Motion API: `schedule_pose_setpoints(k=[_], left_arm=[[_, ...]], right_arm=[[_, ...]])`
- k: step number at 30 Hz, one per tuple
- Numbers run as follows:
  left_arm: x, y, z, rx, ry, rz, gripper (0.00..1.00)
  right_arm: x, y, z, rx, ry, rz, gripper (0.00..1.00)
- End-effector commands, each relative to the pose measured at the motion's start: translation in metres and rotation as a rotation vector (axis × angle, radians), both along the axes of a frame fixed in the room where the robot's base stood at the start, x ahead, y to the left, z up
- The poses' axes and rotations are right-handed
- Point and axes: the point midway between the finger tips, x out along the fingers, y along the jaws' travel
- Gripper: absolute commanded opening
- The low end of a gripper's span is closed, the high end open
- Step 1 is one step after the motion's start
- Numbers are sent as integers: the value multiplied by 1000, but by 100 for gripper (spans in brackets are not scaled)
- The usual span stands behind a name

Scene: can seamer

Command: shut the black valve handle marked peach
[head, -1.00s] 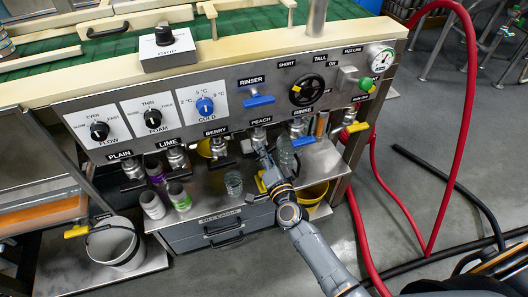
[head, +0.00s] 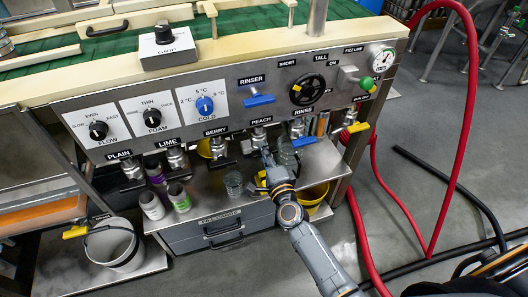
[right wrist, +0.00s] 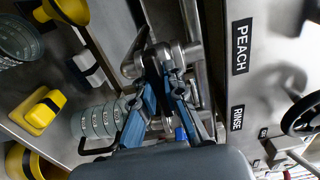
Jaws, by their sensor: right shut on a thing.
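The peach valve (head: 258,136) is a metal tap under the PEACH label on the steel panel. Its black handle (right wrist: 153,78) shows in the right wrist view between my blue fingers; in the head view my gripper hides most of it. My right gripper (head: 268,158) reaches up from below to this valve and is shut on the handle. The right wrist view shows the gripper (right wrist: 160,95) close to the metal valve body. How far the handle is turned is hard to tell. My left gripper is not in view.
The berry valve (head: 219,148) and rinse valve (head: 297,128) flank the peach one. A yellow bucket (head: 313,193) is at right. Red hoses (head: 462,130) hang to the right.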

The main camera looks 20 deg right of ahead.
Motion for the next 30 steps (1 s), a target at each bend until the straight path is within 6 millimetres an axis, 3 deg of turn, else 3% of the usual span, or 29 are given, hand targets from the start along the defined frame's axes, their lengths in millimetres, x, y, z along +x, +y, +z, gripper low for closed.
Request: schedule_pose_setpoints(k=[11, 12, 15, 25, 30], left_arm=[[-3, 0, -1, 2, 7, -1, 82], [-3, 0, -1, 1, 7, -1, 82], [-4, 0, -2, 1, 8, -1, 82], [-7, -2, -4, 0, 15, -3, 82], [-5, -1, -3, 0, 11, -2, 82]], right_arm=[[0, 0, -1, 11, 2, 0, 0], [0, 0, -1, 11, 2, 0, 15], [0, 0, -1, 10, 2, 0, 35], [-2, 0, -1, 8, 1, 0, 35], [-22, -1, -2, 8, 4, 0, 35]])
